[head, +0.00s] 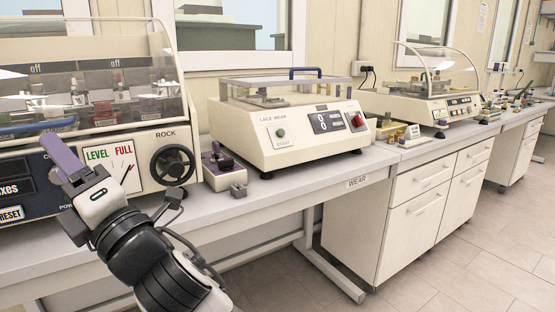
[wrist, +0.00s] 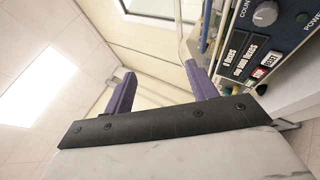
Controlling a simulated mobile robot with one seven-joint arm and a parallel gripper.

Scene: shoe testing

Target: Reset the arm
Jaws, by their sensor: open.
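My arm rises from the bottom of the head view, and its end, my gripper (head: 60,155), is raised in front of the left test machine (head: 125,165). In the wrist view my gripper (wrist: 159,72) shows two purple fingers spread well apart with nothing between them, so it is open and empty. In the head view the fingers overlap and cover part of the machine's front panel. The wrist view shows this panel (wrist: 270,50) at upper right, tilted, beside the right finger.
A lace wear machine (head: 290,130) stands mid-bench, with a small purple-and-grey fixture (head: 222,170) to its left. Another clear-covered machine (head: 425,95) stands farther right. The bench front edge and white drawers (head: 415,210) border open tiled floor (head: 470,250).

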